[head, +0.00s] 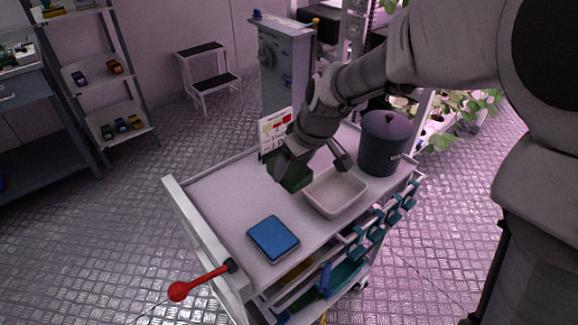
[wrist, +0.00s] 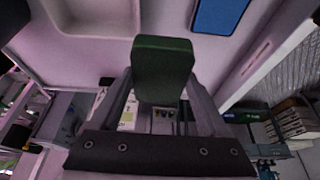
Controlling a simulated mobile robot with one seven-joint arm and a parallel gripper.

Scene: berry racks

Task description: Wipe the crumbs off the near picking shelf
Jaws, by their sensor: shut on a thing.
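My gripper (head: 292,165) is shut on a dark green block (head: 291,176), which looks like a sponge. It holds the block over the white cart top (head: 222,205), beside the left edge of the shallow white tray (head: 337,191). In the wrist view the green block (wrist: 163,70) sits between the two fingers of my gripper (wrist: 162,95). I cannot tell whether the block touches the cart top. I can make out no crumbs, and I cannot tell which surface is the near picking shelf.
A blue pad (head: 273,238) lies on the cart top, in front of the tray. A dark lidded pot (head: 383,143) stands behind it at the right. A printed card (head: 275,132) stands at the back edge. A red-knobbed lever (head: 199,283) sticks out at the front left.

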